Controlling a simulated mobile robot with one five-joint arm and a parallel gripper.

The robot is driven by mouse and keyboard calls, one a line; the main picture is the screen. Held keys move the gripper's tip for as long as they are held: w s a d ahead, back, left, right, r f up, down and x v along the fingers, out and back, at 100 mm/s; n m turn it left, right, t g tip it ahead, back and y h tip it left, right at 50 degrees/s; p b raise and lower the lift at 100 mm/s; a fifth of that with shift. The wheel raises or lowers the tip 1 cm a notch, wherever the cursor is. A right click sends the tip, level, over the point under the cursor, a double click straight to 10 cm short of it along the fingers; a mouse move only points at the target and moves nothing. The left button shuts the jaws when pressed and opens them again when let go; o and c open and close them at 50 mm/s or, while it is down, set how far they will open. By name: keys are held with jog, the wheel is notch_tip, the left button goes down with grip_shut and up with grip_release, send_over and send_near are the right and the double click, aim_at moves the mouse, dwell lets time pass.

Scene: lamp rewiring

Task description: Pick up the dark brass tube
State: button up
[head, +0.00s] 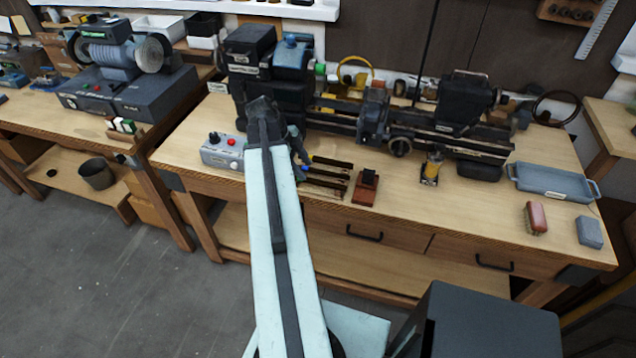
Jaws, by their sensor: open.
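I cannot pick out the dark brass tube for certain. Several slim dark bars (332,163) lie side by side on the workbench in front of the lathe, some with a brownish edge. A short yellow-brass cylinder (432,167) stands on a dark base farther right. My gripper (302,160) is at the end of my pale arm, just left of the slim bars and over the bench. It is open, with nothing visible between its jaws. My own arm hides part of it and part of the bench. I cannot tell whether it touches the bars.
The lathe (372,118) fills the back of the bench. A grey control box with a red button (223,151) is left of my arm. A red-brown block (365,187), a blue-grey tray (553,182) and a brush (536,217) are to the right. The front right bench top is mostly clear.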

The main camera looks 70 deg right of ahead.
aim_at(316, 180)
jog(key=b+x, duration=0.2)
jog(key=shift+f, duration=0.3)
jog(key=b+x, duration=0.4)
jog(key=x, duration=0.1)
jog(key=shift+s+d+b, duration=0.15)
jog(key=shift+d+b, duration=0.15)
jog(key=shift+d, duration=0.1)
jog(key=shift+r, duration=0.1)
jog(key=shift+c, duration=0.3)
grip_shut()
